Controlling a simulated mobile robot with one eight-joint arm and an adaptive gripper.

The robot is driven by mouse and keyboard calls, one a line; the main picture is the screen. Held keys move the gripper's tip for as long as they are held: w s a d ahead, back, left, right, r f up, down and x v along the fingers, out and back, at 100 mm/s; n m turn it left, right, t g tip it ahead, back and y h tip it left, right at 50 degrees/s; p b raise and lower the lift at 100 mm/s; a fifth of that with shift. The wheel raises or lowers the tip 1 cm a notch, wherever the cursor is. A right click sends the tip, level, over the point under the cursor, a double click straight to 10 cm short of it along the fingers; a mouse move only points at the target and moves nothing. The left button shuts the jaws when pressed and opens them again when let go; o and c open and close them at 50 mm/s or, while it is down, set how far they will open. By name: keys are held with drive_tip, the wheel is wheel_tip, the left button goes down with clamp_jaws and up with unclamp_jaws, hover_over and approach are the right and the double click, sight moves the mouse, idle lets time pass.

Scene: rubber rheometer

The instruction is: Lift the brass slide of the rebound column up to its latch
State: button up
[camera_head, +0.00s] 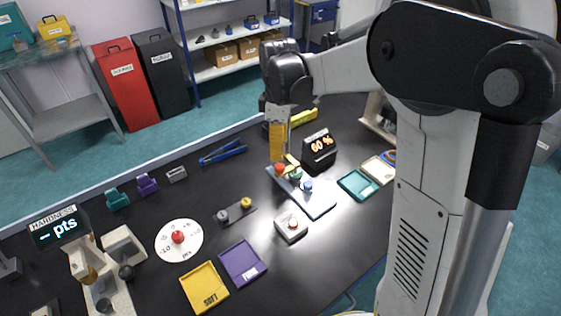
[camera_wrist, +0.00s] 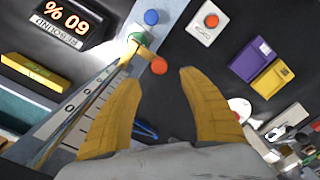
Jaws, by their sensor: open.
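The rebound column (camera_wrist: 78,115) is a pale, scale-marked upright on a light base plate (camera_head: 318,203). In the wrist view it runs along the left, beside my left finger. A short brass piece (camera_wrist: 146,51), which looks like the slide, sits low by the base and ends in a red knob (camera_wrist: 159,66). The red knob also shows in the head view (camera_head: 280,168). My gripper (camera_wrist: 160,79) points down with yellow fingers apart and empty. The red knob appears just beyond the fingertips; whether they touch is unclear. In the head view my gripper (camera_head: 277,157) partly hides the column. I cannot make out the latch.
A rebound display (camera_head: 319,146) reading 60 % stands behind the base plate. A blue knob (camera_head: 307,186) and a green part (camera_head: 294,173) are on the base. A red-button box (camera_head: 291,226) stands in front. Teal and cream trays (camera_head: 357,185) lie to the right.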

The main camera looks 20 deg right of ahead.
sight(280, 166)
wheel_tip(280, 166, down, 8)
drive_tip(key=shift+w+r+b, duration=0.1)
drive_tip(key=shift+b, duration=1.05)
